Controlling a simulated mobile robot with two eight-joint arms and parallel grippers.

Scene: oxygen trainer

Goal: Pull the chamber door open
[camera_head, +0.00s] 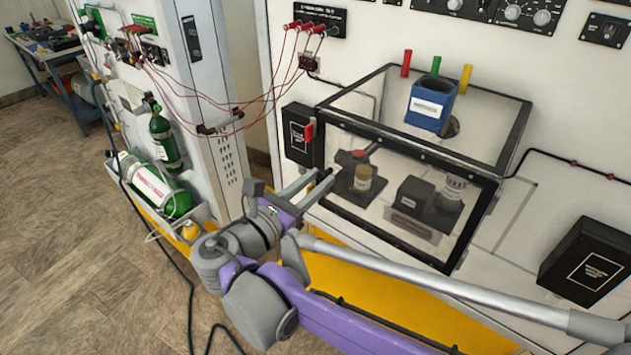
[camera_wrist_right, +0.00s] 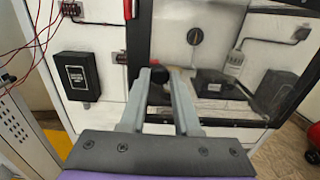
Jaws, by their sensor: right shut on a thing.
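The chamber door (camera_head: 395,182) is a clear pane in a black frame on the front of a transparent box. It looks closed or nearly so. My right gripper (camera_head: 321,181) is at the door's left edge, low down, with its fingers shut on a small dark part there, which I take to be the door handle. In the right wrist view the door (camera_wrist_right: 215,55) fills the right side. The two grey fingers of the gripper (camera_wrist_right: 160,75) stand on either side of a dark piece, which is mostly hidden. My left gripper is not in view.
Inside the box are a small jar (camera_head: 362,178) and a black block (camera_head: 411,196). A blue container (camera_head: 431,103) stands on top. A black switch box (camera_head: 297,134) is left of the door, another (camera_head: 585,262) at the right.

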